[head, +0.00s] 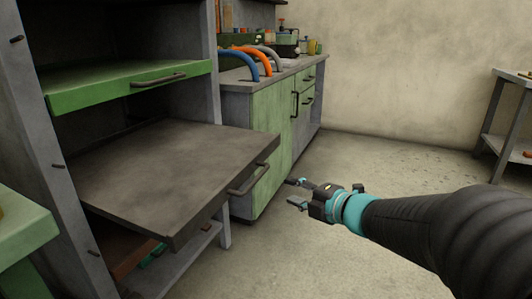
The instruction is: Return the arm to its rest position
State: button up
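My gripper (295,193) shows in the head view right of centre, at the end of my dark arm with a teal ring at the wrist. It points left, over the open floor, and its two fingers stand apart with nothing seen between them. The pulled-out grey sheet shelf (180,170) with a dark handle is left of the gripper, with a gap between them in the picture. My arm comes in from the lower right.
A green shelf (130,85) sits higher in the grey rack (35,140). A green-fronted cabinet (268,130) with orange and blue curved hoses (250,56) stands behind. A grey table (490,125) is at the far right. The floor (390,165) between is clear.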

jog(key=w+d+f+m+h, duration=0.2)
jog(key=d+f+m+h, duration=0.2)
jog(key=d+m+h, duration=0.4)
jog(key=s+d+f+m+g+h+p, duration=0.1)
jog(key=s+d+f+m+g+h, duration=0.2)
jog(key=s+d+m, duration=0.65)
jog(key=s+a+r+m+g+y+p, duration=0.1)
jog(key=s+a+r+m+g+p, duration=0.1)
jog(key=s+a, duration=0.4)
jog(key=s+a+r+m+g+y+p, duration=0.1)
jog(key=s+a+r+m+p, duration=0.2)
jog(key=s, duration=0.7)
jog(key=a+r+m, duration=0.2)
jog(key=a, duration=0.1)
jog(key=shift+s+r+m+g+p, duration=0.25)
jog(key=shift+s+m+g+p, duration=0.1)
jog(key=shift+s+g, duration=0.05)
jog(key=shift+a, duration=0.15)
